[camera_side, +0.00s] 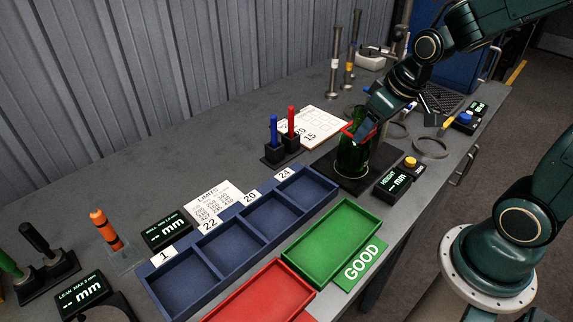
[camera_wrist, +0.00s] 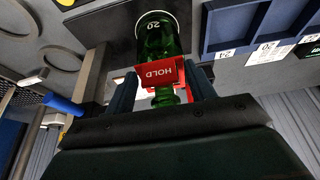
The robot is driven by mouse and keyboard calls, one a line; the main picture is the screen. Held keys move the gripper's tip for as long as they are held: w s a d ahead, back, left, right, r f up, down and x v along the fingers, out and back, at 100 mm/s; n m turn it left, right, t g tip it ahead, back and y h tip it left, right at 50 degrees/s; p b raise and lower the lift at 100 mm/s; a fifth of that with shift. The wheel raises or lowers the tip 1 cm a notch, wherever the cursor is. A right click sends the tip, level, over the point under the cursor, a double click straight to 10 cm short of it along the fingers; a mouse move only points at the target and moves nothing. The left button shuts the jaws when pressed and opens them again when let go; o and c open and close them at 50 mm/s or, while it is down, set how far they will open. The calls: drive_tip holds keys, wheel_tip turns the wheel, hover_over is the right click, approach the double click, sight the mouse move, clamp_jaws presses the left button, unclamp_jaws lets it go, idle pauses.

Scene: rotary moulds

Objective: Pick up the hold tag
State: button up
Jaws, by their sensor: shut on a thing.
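The red hold tag (camera_wrist: 163,75) has white HOLD lettering and sits between the two fingers of my gripper (camera_wrist: 160,95) in the wrist view. My gripper is shut on it. The tag is at the neck of a green glass bottle (camera_wrist: 160,42); whether it still hangs on the neck or is lifted clear, I cannot tell. In the side view the bottle (camera_side: 351,160) stands upright on a black plate (camera_side: 376,177), and my gripper (camera_side: 360,130) is over its upper part. Only a little red of the tag shows there, and the bottle's top is mostly hidden.
A green GOOD tray (camera_side: 362,212), a red tray (camera_side: 262,298) and a blue divided tray (camera_side: 168,265) lie toward the front.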

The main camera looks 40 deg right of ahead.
wheel_tip(320, 180, up, 20)
drive_tip(key=shift+f, duration=0.2)
idle(0.4)
idle(0.7)
